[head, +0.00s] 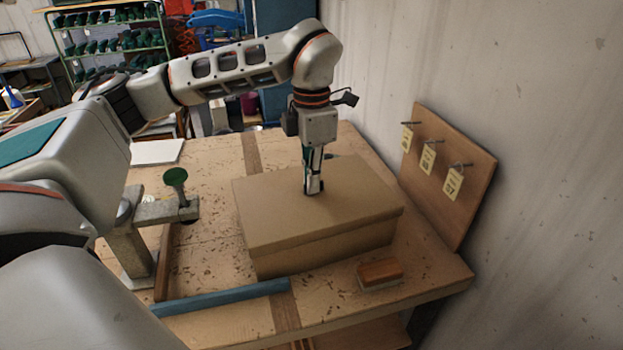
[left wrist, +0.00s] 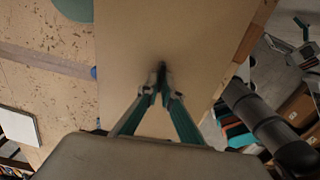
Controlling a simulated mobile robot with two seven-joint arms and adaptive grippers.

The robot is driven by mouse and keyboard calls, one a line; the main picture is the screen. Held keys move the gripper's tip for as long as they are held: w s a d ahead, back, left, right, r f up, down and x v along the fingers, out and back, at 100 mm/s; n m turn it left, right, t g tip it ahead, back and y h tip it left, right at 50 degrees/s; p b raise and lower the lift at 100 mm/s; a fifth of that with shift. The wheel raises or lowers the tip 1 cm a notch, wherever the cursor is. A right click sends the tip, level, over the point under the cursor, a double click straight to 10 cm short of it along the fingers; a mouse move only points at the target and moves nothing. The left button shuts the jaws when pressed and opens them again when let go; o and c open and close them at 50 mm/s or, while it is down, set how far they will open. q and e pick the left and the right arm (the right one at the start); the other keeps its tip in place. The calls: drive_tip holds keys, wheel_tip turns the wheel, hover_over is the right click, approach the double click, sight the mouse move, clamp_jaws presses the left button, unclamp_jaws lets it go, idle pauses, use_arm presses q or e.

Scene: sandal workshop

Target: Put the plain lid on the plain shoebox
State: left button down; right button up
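The plain shoebox (head: 330,248) is a brown box standing on the workbench. The plain lid (head: 280,213), also brown, lies over its top, with its rim overlapping the box sides. My left gripper (head: 313,189) points straight down at the middle of the lid. In the left wrist view, its fingers (left wrist: 162,84) are close together around a small dark piece at the middle of the lid (left wrist: 135,40). The fingertips hide most of that piece. My right gripper (left wrist: 304,40) seems to show at the right edge of the left wrist view, small, with its fingers apart.
A brush (head: 380,274) lies in front of the box. A blue strip (head: 220,298) runs along the bench front. A clamp with a green top (head: 176,177) stands left. A tag board (head: 450,180) leans at the wall. White sheet (head: 157,151) lies back left.

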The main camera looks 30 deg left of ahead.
use_arm(q)
drive_tip(key=shift+f, duration=0.7)
drive_tip(key=c, duration=2.2)
unclamp_jaws()
drive_tip(key=shift+r, duration=0.1)
wheel_tip(320, 180, up, 12)
drive_tip(key=shift+f, duration=0.1)
